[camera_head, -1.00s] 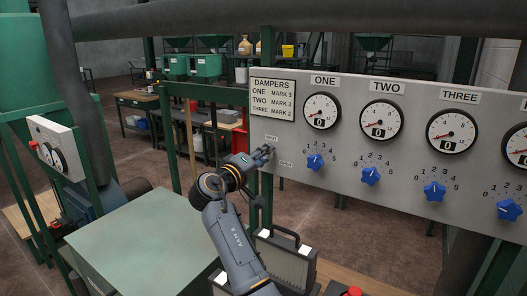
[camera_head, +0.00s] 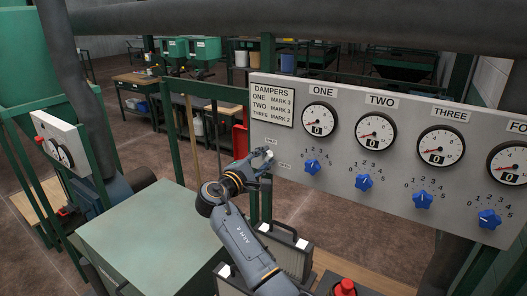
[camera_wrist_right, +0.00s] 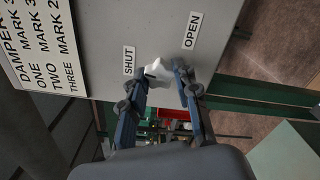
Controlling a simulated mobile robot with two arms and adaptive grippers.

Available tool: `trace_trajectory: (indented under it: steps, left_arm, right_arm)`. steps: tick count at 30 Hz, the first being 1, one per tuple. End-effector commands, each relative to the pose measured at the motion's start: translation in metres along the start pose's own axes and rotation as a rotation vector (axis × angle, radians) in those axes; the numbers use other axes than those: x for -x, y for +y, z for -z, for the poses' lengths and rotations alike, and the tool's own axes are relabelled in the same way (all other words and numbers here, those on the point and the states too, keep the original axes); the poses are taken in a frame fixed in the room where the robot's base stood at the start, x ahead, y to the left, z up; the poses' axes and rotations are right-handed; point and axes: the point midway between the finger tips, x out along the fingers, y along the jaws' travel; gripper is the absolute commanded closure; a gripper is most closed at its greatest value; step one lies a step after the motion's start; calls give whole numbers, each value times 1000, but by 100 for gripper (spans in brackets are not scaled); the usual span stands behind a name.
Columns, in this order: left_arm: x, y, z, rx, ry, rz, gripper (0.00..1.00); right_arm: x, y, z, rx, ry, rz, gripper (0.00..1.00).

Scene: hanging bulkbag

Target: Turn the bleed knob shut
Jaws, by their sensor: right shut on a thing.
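The bleed knob (camera_wrist_right: 157,73) is a small pale knob at the left end of the grey panel (camera_wrist_right: 105,20). In the wrist view it sits between a SHUT label (camera_wrist_right: 129,61) and an OPEN label (camera_wrist_right: 192,31). My right gripper (camera_wrist_right: 161,78) is shut on the knob, with one dark finger on each side. In the head view my right gripper (camera_head: 265,161) reaches the panel's left edge and the knob is mostly hidden by the fingers. I cannot tell exactly where the knob points. My left gripper is not in view.
Four dials with blue knobs (camera_head: 312,167) run along the panel. A DAMPERS sign (camera_head: 271,102) is above the gripper. A pipe crosses above.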

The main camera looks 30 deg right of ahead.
Motion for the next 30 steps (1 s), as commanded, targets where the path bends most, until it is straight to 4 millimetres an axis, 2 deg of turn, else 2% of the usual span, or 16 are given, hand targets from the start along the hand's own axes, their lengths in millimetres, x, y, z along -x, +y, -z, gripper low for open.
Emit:
trace_trajectory:
  steps: [1,9,27,28,30]
  left_arm:
    - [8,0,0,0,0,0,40]
    - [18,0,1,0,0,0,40]
    - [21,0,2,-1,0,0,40]
    - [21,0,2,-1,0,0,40]
    - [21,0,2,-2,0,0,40]
  right_arm:
    - [-1,5,-2,30,-1,-4,100]
    - [-1,3,-2,146,-1,-4,100]
    - [-1,2,-1,185,-2,-4,100]
    - [-1,2,-1,184,-2,-4,68]
    - [-1,2,-1,184,-2,-3,53]
